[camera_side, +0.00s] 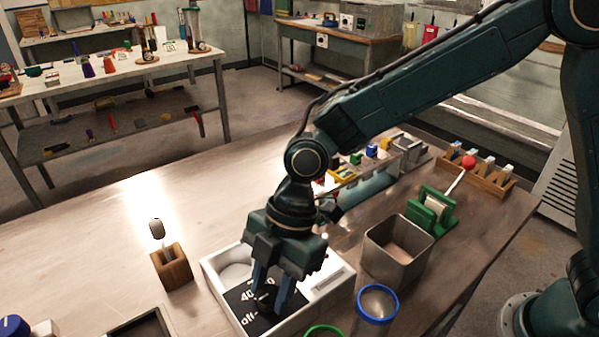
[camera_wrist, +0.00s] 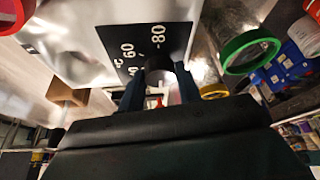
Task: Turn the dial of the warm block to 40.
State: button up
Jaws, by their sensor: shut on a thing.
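In the wrist view the plate (camera_wrist: 150,38) shows "60" and "80". My gripper (camera_side: 270,296) points down over the plate, its two blue fingers shut on the dial (camera_side: 264,300). The wrist view also shows the gripper (camera_wrist: 158,90) around the dial's round end (camera_wrist: 158,68). The fingers cover much of the dial, and I cannot tell which mark it points to.
A square metal bin (camera_side: 398,248) and a blue-rimmed container (camera_side: 377,303) stand right of the block. A green-rimmed one (camera_side: 325,331) is in front. A wooden holder (camera_side: 171,267) stands left. A green stand (camera_side: 431,212) is behind the bin. The table's far left is clear.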

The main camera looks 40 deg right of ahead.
jog(key=shift+s+m, duration=0.1)
jog(key=shift+m, duration=0.4)
jog(key=m+t, duration=0.2)
jog(key=m, duration=0.3)
jog(key=shift+s, duration=0.2)
jog(key=m+t, duration=0.1)
jog(key=m, duration=0.2)
jog(key=m+t+h, duration=0.1)
jog(key=m, duration=0.1)
jog(key=shift+s+a+m, duration=0.1)
jog(key=shift+m, duration=0.3)
jog(key=o, duration=1)
jog(key=shift+c, duration=0.2)
jog(key=shift+r, duration=0.15)
jog(key=v, duration=1.3)
jog(key=shift+s+r, duration=0.2)
jog(key=shift+s, duration=0.05)
